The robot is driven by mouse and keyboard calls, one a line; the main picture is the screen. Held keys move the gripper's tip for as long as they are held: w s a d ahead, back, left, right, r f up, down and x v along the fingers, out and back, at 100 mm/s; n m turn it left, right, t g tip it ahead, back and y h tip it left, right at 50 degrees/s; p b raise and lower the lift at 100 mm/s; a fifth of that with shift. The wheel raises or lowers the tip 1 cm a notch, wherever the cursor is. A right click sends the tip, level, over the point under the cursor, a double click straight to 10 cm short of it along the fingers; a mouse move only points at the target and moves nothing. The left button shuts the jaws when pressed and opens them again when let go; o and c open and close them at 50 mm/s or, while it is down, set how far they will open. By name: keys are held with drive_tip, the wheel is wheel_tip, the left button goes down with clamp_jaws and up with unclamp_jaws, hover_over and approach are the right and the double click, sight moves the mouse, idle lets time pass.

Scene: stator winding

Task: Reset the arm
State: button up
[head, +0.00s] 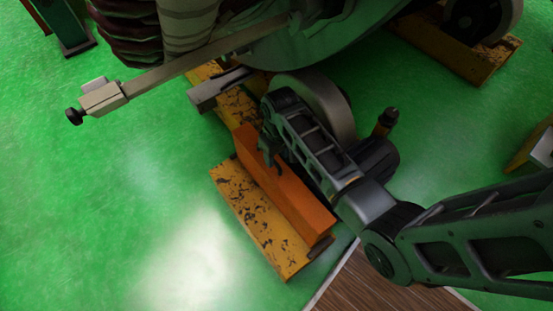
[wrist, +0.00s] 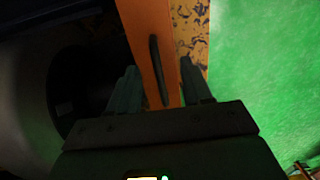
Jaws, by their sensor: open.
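My gripper (head: 270,150) is at the end of my arm, over the orange beam of the machine's base in the head view. In the wrist view its two fingers (wrist: 162,88) are apart, one on each side of the orange beam (wrist: 145,40). A dark, narrow bar (wrist: 157,70) lies along the beam between the fingers, and nothing is clearly held. In the head view the orange beam (head: 290,195) runs diagonally beside a worn yellow plate (head: 250,215). I cannot tell whether the fingers touch the beam.
The large stator machine (head: 310,40) stands at the top, with a grey arm and block (head: 103,98) reaching out left. A grey wheel (head: 325,105) is close beside my gripper. A dark post (head: 386,122) stands to the right. The green floor (head: 110,220) at left is clear.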

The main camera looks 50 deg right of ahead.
drive_tip(key=shift+r, duration=0.5)
